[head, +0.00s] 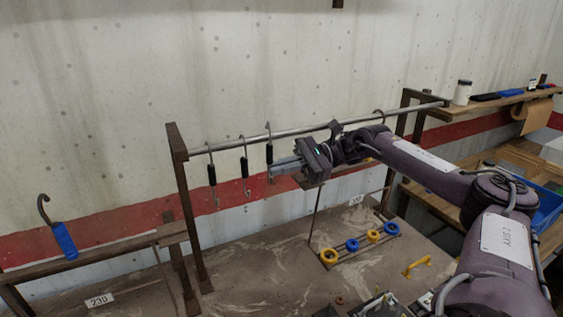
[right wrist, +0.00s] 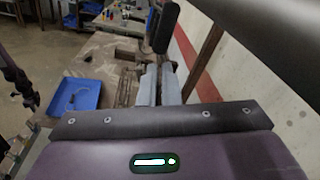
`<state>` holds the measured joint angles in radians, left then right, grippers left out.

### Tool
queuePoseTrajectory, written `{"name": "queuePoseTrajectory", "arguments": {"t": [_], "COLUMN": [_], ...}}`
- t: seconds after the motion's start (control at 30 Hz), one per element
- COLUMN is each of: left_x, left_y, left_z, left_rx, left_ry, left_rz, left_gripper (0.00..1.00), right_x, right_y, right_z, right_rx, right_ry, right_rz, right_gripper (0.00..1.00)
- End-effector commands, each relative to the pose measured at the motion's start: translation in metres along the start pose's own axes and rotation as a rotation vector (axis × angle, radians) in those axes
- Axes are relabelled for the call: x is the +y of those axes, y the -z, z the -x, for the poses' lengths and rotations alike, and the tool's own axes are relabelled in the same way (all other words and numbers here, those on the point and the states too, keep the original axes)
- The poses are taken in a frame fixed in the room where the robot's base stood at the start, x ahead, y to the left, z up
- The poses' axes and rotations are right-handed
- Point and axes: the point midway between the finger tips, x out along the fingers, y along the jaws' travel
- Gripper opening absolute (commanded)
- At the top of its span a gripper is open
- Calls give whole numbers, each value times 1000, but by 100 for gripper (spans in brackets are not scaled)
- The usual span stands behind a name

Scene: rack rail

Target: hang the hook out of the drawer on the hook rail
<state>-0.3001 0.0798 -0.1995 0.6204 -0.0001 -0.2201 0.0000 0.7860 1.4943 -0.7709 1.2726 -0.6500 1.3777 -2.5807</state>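The hook rail (head: 300,131) is a grey metal bar between two brown posts. Two dark-handled hooks, a left one (head: 211,174) and a middle one (head: 244,166), hang on its left part. A third dark-handled hook (head: 269,153) stands upright at the rail to their right; its handle also shows in the right wrist view (right wrist: 163,30). My right gripper (head: 272,168) is at the lower part of this third hook, below the rail. Its fingers (right wrist: 160,75) are close together and appear shut on the hook; the contact is partly hidden. My left gripper is out of view.
A blue-handled hook (head: 64,240) is on a low wooden frame at the left. Blue and yellow rings (head: 351,245) and a yellow handle (head: 417,265) are on the bench below. A shelf at the right carries a white jar (head: 462,92).

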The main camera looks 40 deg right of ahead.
Motion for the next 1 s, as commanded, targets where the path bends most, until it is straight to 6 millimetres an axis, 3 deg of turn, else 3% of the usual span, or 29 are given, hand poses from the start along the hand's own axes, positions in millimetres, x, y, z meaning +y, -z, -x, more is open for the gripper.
{"name": "queuePoseTrajectory", "arguments": {"t": [0.3,0.5,1.0], "left_x": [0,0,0], "left_y": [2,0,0], "left_z": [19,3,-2], "left_rx": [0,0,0], "left_ry": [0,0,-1], "left_rz": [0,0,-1], "left_gripper": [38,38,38], "right_x": [-2,3,4], "right_y": [-2,11,14], "right_z": [-1,-1,-2], "right_rx": [2,3,3], "right_ry": [-3,-3,-3], "right_rz": [0,1,1], "right_gripper": [0,0,0]}}
